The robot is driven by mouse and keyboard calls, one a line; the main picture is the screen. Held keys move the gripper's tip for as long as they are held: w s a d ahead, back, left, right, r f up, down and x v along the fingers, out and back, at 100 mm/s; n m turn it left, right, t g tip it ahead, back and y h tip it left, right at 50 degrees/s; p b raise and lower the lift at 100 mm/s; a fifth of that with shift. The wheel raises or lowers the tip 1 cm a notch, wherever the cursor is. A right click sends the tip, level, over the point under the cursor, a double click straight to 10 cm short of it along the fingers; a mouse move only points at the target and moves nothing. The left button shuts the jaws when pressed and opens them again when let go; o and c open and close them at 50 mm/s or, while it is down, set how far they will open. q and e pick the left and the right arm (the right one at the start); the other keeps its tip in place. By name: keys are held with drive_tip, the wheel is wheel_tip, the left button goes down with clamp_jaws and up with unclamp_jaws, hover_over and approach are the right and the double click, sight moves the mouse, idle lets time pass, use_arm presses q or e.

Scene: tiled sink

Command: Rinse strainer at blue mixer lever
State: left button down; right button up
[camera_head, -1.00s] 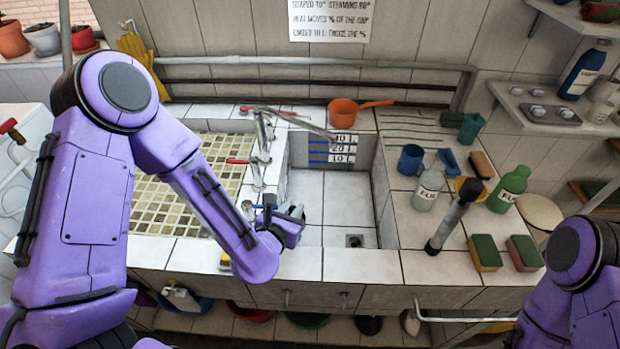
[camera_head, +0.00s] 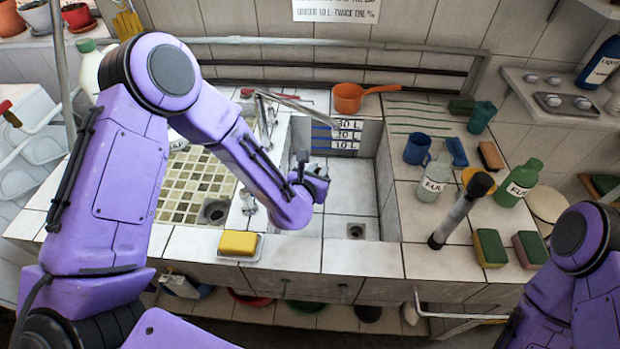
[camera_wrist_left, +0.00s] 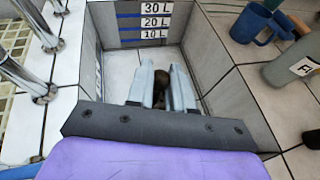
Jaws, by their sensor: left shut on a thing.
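My left gripper (camera_head: 318,178) is over the right-hand sink basin (camera_head: 350,200), toward its left wall. In the left wrist view its two pale fingers (camera_wrist_left: 164,90) are shut on a small dark brown thing (camera_wrist_left: 160,80). Most of it is hidden by the fingers, so I cannot tell if it is the strainer. Metal taps (camera_head: 264,118) stand on the ledge between the basins, left of the gripper. A blue piece (camera_wrist_left: 24,171) shows at the lower left of the wrist view and may be the blue lever. My right gripper is out of view.
A drain (camera_head: 355,231) lies in the basin floor. A yellow sponge (camera_head: 239,243) sits on the front ledge. On the right counter are a blue mug (camera_head: 417,149), bottles (camera_head: 518,183), a dark-topped grey cylinder (camera_head: 462,212) and sponges. An orange pan (camera_head: 349,97) is behind.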

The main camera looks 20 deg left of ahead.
use_arm(q)
drive_tip(key=shift+w+d, duration=0.2)
drive_tip(key=shift+w, duration=0.15)
drive_tip(key=shift+w+d+f+b, duration=0.1)
drive_tip(key=shift+w+d+b, duration=0.05)
drive_tip(key=shift+w+b, duration=0.2)
drive_tip(key=w, duration=0.1)
drive_tip(key=w+b, duration=0.1)
drive_tip(key=w+d, duration=0.1)
drive_tip(key=shift+w+f, duration=0.25)
drive_tip(key=shift+f, duration=0.05)
